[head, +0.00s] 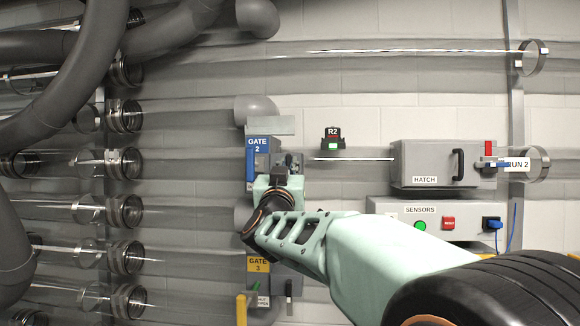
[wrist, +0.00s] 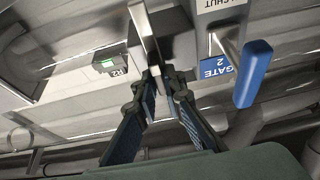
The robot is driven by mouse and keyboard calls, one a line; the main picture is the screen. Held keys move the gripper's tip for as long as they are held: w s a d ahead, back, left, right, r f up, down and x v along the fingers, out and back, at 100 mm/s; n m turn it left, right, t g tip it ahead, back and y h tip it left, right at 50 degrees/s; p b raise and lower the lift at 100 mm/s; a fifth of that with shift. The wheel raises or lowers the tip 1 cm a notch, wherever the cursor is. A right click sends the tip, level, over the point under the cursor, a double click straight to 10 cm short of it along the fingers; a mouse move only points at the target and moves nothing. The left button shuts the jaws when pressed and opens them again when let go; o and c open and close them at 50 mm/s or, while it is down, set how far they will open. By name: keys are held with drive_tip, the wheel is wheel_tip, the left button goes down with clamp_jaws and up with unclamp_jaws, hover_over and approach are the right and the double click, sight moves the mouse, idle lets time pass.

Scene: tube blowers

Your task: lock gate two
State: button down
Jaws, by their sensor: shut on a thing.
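The gate two unit (head: 258,145) has a blue GATE 2 label and hangs on the tubes left of centre. In the wrist view its label (wrist: 216,68) shows upside down, with a blue handle (wrist: 254,72) beside it. A pale metal bar (wrist: 144,30) stands out from the housing near my fingertips. My gripper (wrist: 166,80) is at the housing, with its fingers shut on a small dark latch part of gate two, mostly hidden between the tips. It is clear of the blue handle. In the head view my gripper (head: 287,168) covers the lower right of the unit.
Gate three (head: 258,264) is just below, partly behind my arm. The hatch box (head: 425,163) and sensors box (head: 436,212) are further right. Clear tubes and grey hoses (head: 60,80) crowd the left.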

drive_tip(key=shift+m, duration=0.5)
drive_tip(key=m+h, duration=0.2)
drive_tip(key=m, duration=0.1)
drive_tip(key=m+h+p, duration=0.1)
drive_tip(key=m, duration=0.2)
drive_tip(key=shift+r+m+g+h, duration=0.15)
drive_tip(key=shift+m+g+h, duration=0.25)
drive_tip(key=m+g+h+p, duration=0.1)
drive_tip(key=m, duration=0.2)
drive_tip(key=m+g+h+p, duration=0.1)
drive_tip(key=m+p, duration=0.1)
drive_tip(key=m, duration=0.2)
drive_tip(key=m+g+h+p, duration=0.1)
drive_tip(key=m+p, duration=0.1)
drive_tip(key=m, duration=0.2)
drive_tip(key=shift+r+g, duration=0.1)
drive_tip(key=shift+g, duration=0.3)
drive_tip(key=shift+m+g+p, duration=0.7)
drive_tip(key=shift+m+p, duration=0.2)
drive_tip(key=shift+m, duration=0.9)
drive_tip(key=c, duration=2)
unclamp_jaws()
drive_tip(key=shift+f, duration=0.2)
